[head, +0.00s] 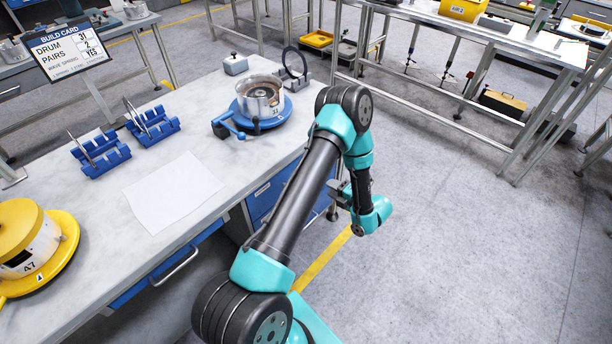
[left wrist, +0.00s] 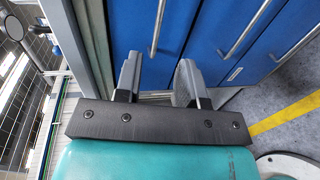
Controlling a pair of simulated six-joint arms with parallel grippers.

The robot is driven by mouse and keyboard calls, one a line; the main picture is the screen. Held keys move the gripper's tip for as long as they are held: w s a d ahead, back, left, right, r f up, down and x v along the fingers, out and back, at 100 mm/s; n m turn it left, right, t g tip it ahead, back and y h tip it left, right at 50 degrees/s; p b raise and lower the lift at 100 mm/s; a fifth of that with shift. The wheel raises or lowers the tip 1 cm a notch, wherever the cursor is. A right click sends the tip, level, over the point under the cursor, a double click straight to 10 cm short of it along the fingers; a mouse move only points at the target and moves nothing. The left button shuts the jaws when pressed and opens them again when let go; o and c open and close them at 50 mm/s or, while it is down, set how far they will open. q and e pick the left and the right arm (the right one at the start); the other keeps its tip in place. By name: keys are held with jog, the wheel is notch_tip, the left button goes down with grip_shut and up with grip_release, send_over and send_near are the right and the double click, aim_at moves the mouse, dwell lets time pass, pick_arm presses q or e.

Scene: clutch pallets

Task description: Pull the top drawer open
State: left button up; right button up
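The blue drawer cabinet (head: 264,200) stands under the workbench, partly hidden behind my left arm in the head view. In the left wrist view the picture is turned sideways, and the top drawer (left wrist: 118,25) is the blue front nearest the bench edge. It looks shut. Its bar handle (left wrist: 157,28) lies ahead of the gap between my left fingers. My left gripper (head: 338,192) is beside the cabinet front; it also shows in the left wrist view (left wrist: 158,72). Its fingers are apart with nothing between them. My right gripper is not seen.
Lower drawer handles (left wrist: 246,30) lie beside the top one. The bench (head: 110,225) carries a drum on a blue base (head: 262,122), blue racks (head: 152,126), a white sheet (head: 172,192) and a yellow-topped drum (head: 28,245). Floor (head: 450,240) to the right is clear.

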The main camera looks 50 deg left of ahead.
pick_arm(q)
jog(key=x, duration=1.3)
jog(key=shift+s+a+f, duration=0.1)
jog(key=shift+a, duration=0.15)
jog(key=shift+c, duration=0.4)
grip_shut()
